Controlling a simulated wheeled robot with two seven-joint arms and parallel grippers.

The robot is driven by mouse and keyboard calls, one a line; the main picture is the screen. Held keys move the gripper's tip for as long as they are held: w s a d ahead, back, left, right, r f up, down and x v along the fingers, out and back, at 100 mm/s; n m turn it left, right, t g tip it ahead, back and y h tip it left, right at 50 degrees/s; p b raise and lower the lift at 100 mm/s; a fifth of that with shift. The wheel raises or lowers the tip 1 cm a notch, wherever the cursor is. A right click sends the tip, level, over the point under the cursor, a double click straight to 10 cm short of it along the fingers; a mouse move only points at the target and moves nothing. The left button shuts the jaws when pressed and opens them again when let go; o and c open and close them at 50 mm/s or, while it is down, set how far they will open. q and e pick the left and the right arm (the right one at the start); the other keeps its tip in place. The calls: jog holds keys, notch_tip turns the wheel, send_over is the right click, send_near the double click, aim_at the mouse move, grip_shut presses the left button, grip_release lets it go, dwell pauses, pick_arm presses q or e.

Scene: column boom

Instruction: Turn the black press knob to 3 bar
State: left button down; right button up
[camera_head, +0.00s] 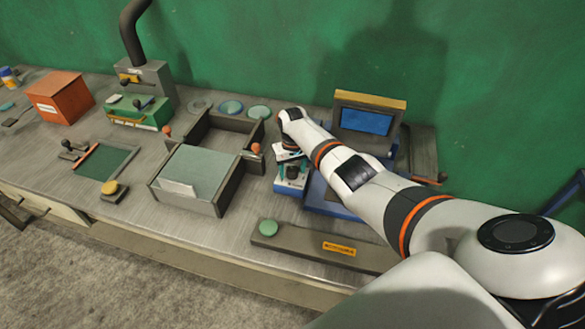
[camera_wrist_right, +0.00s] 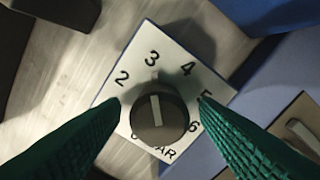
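The black press knob (camera_wrist_right: 160,120) sits on a white dial plate (camera_wrist_right: 128,62) in the right wrist view. The plate shows the numbers 2 to 6 and part of the word BAR. The knob's pale pointer line points up, roughly at the 3. In the head view my right gripper (camera_head: 292,172) is low at the blue press (camera_head: 318,192), small and partly hidden by my arm. My left gripper is not in view.
The press's screen (camera_head: 366,121) stands behind my right forearm. A grey open-topped box (camera_head: 232,183) is to the left, with orange-tipped levers near it. A bar with a green button (camera_head: 268,227) lies in front. The green wall closes the back.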

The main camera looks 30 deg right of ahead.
aim_at(293, 169)
notch_tip(293, 169, up, 12)
dwell(0.7)
jog(key=shift+d, duration=0.1)
dwell(0.3)
